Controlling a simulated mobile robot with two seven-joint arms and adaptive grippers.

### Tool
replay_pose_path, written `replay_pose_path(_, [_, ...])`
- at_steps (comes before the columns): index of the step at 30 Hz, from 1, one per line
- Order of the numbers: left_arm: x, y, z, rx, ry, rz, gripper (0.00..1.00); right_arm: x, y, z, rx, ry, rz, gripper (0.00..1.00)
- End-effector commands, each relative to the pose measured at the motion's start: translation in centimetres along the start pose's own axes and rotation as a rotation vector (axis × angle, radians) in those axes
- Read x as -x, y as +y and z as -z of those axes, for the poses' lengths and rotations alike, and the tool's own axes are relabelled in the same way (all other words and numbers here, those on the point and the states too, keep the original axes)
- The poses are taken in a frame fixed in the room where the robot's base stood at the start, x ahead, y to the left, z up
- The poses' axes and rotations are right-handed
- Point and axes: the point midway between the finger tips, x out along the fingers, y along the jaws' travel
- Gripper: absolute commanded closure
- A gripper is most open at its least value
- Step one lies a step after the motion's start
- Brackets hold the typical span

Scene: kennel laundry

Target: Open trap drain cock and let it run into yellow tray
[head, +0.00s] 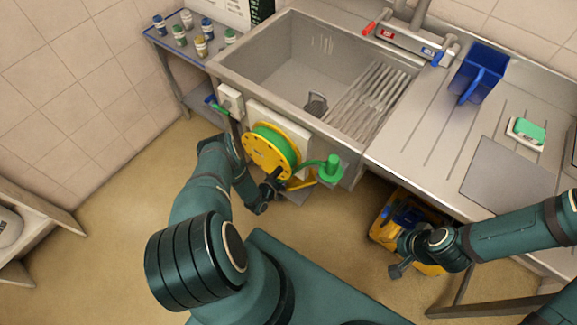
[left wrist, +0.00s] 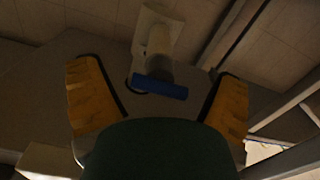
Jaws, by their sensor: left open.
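In the left wrist view a short blue lever (left wrist: 160,88) crosses the end of a pale pipe fitting (left wrist: 158,42), which looks like the trap's drain cock. My left gripper (left wrist: 160,98) is open, its orange fingers apart on either side of the lever, with no contact visible. In the head view my left gripper (head: 274,184) reaches low at the sink front by the hose reel, its fingertips partly hidden. My right gripper (head: 398,268) is beside a yellow container (head: 436,268) under the drainboard; its finger state is unclear. I cannot identify a yellow tray for sure.
The steel sink (head: 277,62) stands above my left gripper. A yellow hose reel (head: 262,155) with green hose and a green nozzle (head: 331,167) hang at its front. A blue jug (head: 484,72) stands on the drainboard (head: 430,105).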

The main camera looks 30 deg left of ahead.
Motion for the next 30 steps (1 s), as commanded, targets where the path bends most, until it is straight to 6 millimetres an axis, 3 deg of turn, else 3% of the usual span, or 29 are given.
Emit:
replay_pose_path(5, [0.00, 0.00, 0.03, 0.000, 0.000, 0.000, 0.10, 0.01, -0.01, 0.01, 0.000, 0.000, 0.000, 0.66])
replay_pose_path(10, [0.01, 0.00, 0.02, 0.000, 0.000, 0.000, 0.70, 0.01, -0.01, 0.00, 0.000, 0.000, 0.000, 0.66])
replay_pose_path(11, [0.02, 0.00, 0.02, 0.000, 0.000, 0.000, 0.73, 0.01, -0.01, 0.00, 0.000, 0.000, 0.000, 0.66])
replay_pose_path(23, [0.09, -0.02, -0.02, 0.019, -0.001, 0.000, 0.74, 0.01, 0.00, -0.01, 0.000, 0.000, 0.000, 0.66])
replay_pose_path(30, [0.12, -0.02, -0.03, 0.126, -0.001, 0.000, 0.74, 0.01, -0.01, -0.01, 0.000, 0.000, 0.000, 0.66])
